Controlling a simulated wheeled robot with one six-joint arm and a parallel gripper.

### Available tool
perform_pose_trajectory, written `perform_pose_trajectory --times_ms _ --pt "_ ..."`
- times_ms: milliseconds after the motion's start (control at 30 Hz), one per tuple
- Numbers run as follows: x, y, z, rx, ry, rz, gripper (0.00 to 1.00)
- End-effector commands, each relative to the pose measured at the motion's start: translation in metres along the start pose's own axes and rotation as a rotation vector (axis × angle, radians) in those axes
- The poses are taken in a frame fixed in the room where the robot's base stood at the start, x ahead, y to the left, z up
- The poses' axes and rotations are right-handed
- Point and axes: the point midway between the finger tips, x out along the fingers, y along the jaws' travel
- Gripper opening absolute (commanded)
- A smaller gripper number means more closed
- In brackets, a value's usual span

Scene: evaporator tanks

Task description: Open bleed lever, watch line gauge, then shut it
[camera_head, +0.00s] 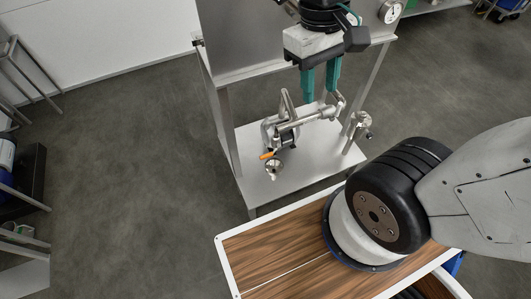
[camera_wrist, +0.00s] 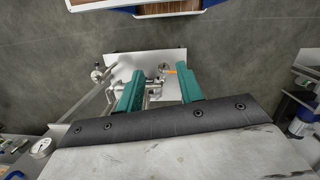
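The bleed lever, a small orange-tipped handle (camera_head: 267,156), sits at the near left end of the metal pipework (camera_head: 297,124) above the stand's lower shelf. Its orange tip also shows in the wrist view (camera_wrist: 171,71), between and beyond the fingertips. My gripper (camera_head: 319,92) has two teal fingers pointing down, apart and empty, above and to the right of the lever. In the wrist view, my gripper (camera_wrist: 158,82) frames the pipework. A round white gauge (camera_head: 390,11) is on the panel at the upper right; its reading is too small to tell. A gauge also shows in the wrist view (camera_wrist: 42,148).
The stand's pale lower shelf (camera_head: 258,182) carries a small funnel-like cup (camera_head: 273,168) under the lever. A metal valve fitting (camera_head: 359,125) stands at the shelf's right. Stand legs flank the pipework. Grey floor (camera_head: 130,170) is clear on the left.

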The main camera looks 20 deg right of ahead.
Motion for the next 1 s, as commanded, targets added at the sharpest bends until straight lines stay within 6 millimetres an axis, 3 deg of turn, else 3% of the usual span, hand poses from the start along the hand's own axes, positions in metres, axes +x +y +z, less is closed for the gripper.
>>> perform_pose_trajectory --times_ms 367,567,767,1000 --pt "0.076 -0.024 -0.075 -0.201 -0.361 0.237 0.37" --pt "0.13 -0.034 -0.112 -0.285 -0.499 0.417 0.37" --pt "0.197 -0.044 -0.144 -0.368 -0.593 0.626 0.37" --pt "0.291 -0.053 -0.173 -0.476 -0.629 0.9 0.37"
